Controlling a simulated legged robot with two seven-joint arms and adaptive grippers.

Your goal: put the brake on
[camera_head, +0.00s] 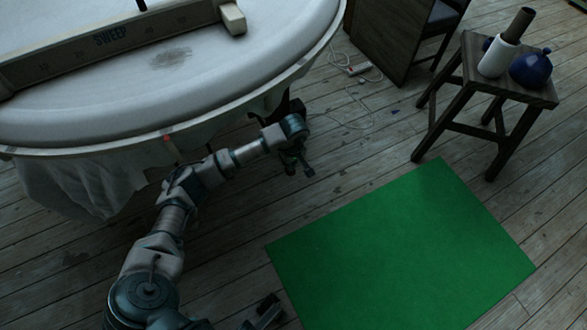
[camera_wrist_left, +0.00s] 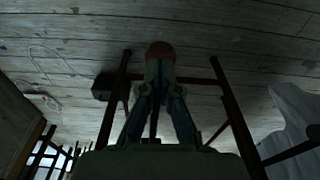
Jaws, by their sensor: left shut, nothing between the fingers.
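The large round wheel table (camera_head: 250,75) fills the upper left of the head view, with a pale cloth hanging below its rim. My left arm reaches along its near side. My left gripper (camera_head: 298,168) is just beyond the rim, low over the floor, shut and empty. In the left wrist view its fingers (camera_wrist_left: 158,85) point toward a dull red rounded knob (camera_wrist_left: 160,49), which shows right at the fingertips; I cannot tell whether they touch. The knob may be the brake's, but no label shows. A dark part at the bottom (camera_head: 265,312) looks like my right gripper, cut off.
A green mat (camera_head: 400,250) lies on the plank floor. A wooden stool (camera_head: 510,85) holds a blue pot (camera_head: 531,68) and a white cylinder (camera_head: 497,58). A white cable (camera_head: 365,70) lies near a dark cabinet (camera_head: 385,35). Dark bars (camera_wrist_left: 232,115) flank the gripper in the wrist view.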

